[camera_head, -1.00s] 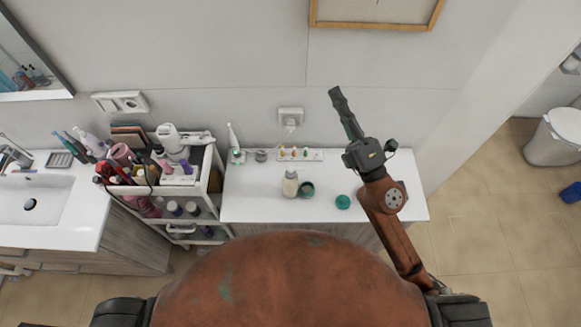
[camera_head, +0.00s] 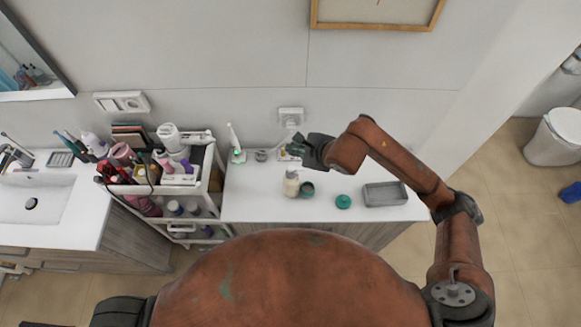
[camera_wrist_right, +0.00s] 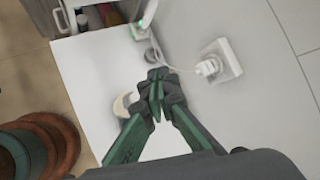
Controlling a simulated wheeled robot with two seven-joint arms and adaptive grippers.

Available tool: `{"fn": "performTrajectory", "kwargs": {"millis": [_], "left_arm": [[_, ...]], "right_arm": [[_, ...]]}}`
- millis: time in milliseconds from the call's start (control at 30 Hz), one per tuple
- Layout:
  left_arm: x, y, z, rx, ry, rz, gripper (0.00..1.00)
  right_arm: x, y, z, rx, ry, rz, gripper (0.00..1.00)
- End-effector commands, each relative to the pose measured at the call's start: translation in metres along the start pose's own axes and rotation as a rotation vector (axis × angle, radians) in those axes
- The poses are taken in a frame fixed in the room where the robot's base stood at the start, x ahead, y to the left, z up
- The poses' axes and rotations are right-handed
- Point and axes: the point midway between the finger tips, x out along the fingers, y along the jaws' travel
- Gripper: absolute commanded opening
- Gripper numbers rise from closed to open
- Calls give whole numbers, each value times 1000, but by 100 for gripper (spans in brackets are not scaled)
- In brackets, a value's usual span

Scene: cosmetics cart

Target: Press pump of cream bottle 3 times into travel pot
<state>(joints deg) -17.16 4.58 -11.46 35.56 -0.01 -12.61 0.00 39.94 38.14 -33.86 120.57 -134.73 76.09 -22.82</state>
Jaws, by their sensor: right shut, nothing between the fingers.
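The cream-coloured bottle (camera_head: 291,186) stands upright on the white counter in the head view. The small green travel pot (camera_head: 308,189) stands open just to its right. A green lid (camera_head: 343,201) lies farther right. My right gripper (camera_head: 297,147) shows above and behind the bottle. In the right wrist view its fingertips (camera_wrist_right: 157,95) are together with nothing between them. There the pale bottle (camera_wrist_right: 121,105) shows partly behind the left finger, apart from the tips as far as I can tell. The pump top is hard to make out. My left gripper is out of view.
A grey tray (camera_head: 385,195) sits at the counter's right. A white electric toothbrush (camera_head: 235,145) and a wall socket (camera_head: 291,115) are at the back. A crowded cosmetics cart (camera_head: 170,185) stands left of the counter (camera_head: 255,205). The counter's front is mostly clear.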

Motion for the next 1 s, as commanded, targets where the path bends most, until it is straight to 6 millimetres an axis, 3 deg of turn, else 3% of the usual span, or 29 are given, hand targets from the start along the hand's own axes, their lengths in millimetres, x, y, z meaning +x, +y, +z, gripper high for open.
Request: {"fn": "performTrajectory", "kwargs": {"millis": [467, 933, 1000], "left_arm": [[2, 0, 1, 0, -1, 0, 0], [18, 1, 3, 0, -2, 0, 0], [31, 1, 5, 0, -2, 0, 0]], "right_arm": [[5, 4, -3, 3, -3, 3, 0], [44, 34, -32, 5, -3, 5, 0], [52, 39, -37, 2, -5, 1, 0]]}}
